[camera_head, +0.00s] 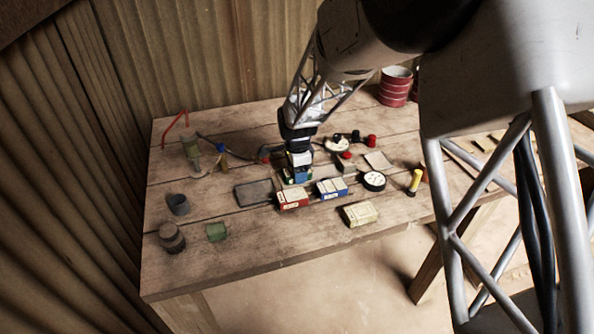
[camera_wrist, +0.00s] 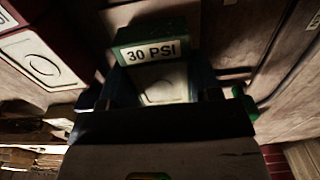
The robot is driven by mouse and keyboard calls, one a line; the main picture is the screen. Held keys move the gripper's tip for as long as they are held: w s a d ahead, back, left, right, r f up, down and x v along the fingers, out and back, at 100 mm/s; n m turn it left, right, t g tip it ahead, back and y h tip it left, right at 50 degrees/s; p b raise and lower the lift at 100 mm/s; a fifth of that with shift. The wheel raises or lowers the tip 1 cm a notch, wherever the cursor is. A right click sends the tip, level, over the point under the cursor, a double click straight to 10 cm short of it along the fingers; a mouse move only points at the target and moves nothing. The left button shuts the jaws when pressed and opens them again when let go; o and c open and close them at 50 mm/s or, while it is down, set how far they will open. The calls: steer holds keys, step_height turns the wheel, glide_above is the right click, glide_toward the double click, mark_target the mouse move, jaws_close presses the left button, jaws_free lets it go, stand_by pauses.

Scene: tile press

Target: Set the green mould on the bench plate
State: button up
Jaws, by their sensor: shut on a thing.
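The green mould (camera_wrist: 150,53) shows in the wrist view, with a "30 PSI" label on its side and a pale face. It sits between my gripper's fingers (camera_wrist: 155,85), which are shut on it. In the head view my gripper (camera_head: 298,176) points down over the middle of the bench, and I cannot clearly make out the mould there. Whether the mould touches the surface below is unclear. A dark flat rectangular plate (camera_head: 254,193) lies just left of my gripper; I cannot tell whether it is the bench plate.
A red box (camera_head: 291,199) and a blue box (camera_head: 331,188) stand close in front and to the right.

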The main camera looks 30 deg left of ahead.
steer(key=shift+f, duration=0.25)
steer(key=o, duration=1.2)
steer(key=shift+r, duration=3.9)
